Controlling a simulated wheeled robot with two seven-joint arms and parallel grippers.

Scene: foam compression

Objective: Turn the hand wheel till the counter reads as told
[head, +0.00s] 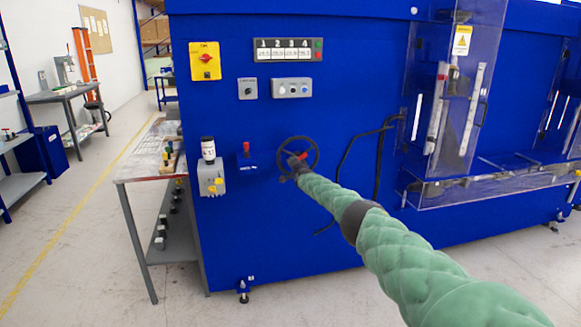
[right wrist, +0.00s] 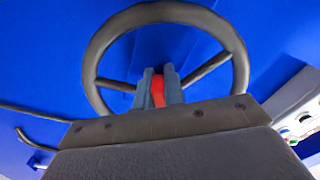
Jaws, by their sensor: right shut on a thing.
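The hand wheel (head: 313,147) is a dark ring with spokes on the front of the blue machine in the head view. It fills the upper part of the right wrist view (right wrist: 95,62). My left gripper is out of view.
A black hose (head: 345,155) and a clear guard (head: 463,90) are to the right. A workbench (head: 150,150) stands at the machine's left side.

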